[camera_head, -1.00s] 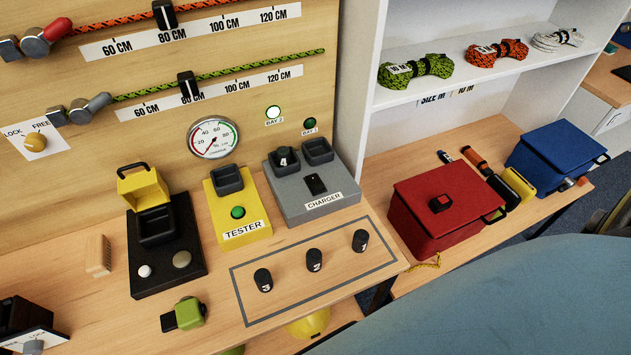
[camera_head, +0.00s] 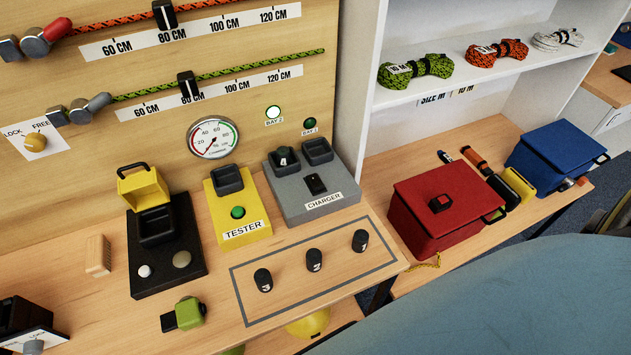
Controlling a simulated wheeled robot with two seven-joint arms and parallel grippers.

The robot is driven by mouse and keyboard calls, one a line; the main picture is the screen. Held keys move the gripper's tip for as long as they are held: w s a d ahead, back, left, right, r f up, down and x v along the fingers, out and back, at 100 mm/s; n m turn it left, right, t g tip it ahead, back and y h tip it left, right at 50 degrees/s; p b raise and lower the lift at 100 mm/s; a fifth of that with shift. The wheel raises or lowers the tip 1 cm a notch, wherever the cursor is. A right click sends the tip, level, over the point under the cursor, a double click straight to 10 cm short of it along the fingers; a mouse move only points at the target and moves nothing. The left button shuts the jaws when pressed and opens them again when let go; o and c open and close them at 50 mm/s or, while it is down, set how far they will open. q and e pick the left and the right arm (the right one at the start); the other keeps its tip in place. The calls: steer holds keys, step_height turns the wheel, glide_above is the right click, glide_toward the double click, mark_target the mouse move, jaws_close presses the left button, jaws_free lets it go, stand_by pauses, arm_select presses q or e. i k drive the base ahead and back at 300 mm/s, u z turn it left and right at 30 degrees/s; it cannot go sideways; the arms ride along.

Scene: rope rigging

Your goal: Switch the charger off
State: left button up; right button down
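The grey charger (camera_head: 310,194) stands on the wooden bench, labelled CHARGER. Its black rocker switch (camera_head: 316,184) sits on the front part of its top; its setting is too small to tell for sure. A black battery marked 4 (camera_head: 283,158) is in the left bay, and the right bay (camera_head: 318,150) is empty. On the board above, the left bay lamp (camera_head: 273,113) glows bright white-green, and the right bay lamp (camera_head: 310,123) is dark green. Neither of my grippers is in view.
Three numbered batteries (camera_head: 314,260) stand in a marked rectangle before the charger. The yellow tester (camera_head: 238,210) is left of it. A red box (camera_head: 440,212) and a blue box (camera_head: 556,155) stand on the lower shelf at right. The space above the charger is clear.

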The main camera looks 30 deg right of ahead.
mark_target(314, 181)
steer(key=k, duration=0.5)
steer(key=u, duration=2.85)
steer(key=k, duration=1.8)
steer(key=z, duration=1.4)
